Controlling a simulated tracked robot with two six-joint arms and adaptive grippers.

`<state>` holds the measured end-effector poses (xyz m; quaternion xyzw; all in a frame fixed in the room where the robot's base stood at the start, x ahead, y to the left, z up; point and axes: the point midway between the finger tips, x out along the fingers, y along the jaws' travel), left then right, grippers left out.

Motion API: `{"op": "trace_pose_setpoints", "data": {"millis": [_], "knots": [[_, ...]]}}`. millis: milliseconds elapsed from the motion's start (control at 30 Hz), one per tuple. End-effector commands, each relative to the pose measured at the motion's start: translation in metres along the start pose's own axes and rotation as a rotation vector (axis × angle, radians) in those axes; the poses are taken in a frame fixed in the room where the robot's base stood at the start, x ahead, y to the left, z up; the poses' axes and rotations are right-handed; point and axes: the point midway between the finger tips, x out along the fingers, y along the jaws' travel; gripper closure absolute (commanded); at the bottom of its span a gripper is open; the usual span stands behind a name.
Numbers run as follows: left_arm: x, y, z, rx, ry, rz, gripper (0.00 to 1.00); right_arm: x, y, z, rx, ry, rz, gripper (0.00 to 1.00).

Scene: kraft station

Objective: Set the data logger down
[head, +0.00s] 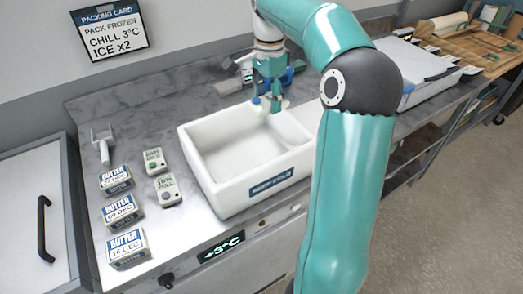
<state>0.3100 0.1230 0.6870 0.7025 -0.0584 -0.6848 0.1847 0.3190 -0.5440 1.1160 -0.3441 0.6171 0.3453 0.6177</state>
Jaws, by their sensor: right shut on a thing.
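My right gripper (270,104) hangs at the far rim of the white KEEP COLD box (228,197), with its fingers pointing down. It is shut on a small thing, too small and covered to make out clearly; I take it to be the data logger. Two small pale devices with green displays, one farther back (154,160) and one nearer (167,189), lie on the grey worktop left of the box. The box is open, and the part of its inside that I see looks empty. My left gripper is out of view.
Several butter packs, such as the nearest one (127,249), stand in a column at the left. A white scoop-like tool (102,144) lies behind them. A packing card (109,28) hangs on the wall.

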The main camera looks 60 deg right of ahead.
Motion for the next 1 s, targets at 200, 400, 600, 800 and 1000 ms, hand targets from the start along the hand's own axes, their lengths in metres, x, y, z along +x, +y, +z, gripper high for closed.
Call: {"op": "trace_pose_setpoints", "data": {"millis": [200,400,600,800,1000], "knots": [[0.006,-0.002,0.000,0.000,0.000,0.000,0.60,0.061,0.002,0.000,0.000,-0.001,0.007,0.76],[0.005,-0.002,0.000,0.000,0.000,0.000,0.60,0.105,0.001,0.000,0.000,-0.001,0.004,0.76],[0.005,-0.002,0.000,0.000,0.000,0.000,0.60,0.122,0.000,0.000,-0.001,0.000,0.001,0.76],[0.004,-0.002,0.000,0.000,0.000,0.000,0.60,0.145,0.001,0.000,-0.001,0.000,0.004,0.76],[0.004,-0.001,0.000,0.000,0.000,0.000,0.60,0.164,0.000,0.000,-0.002,0.000,0.001,0.76]]}}
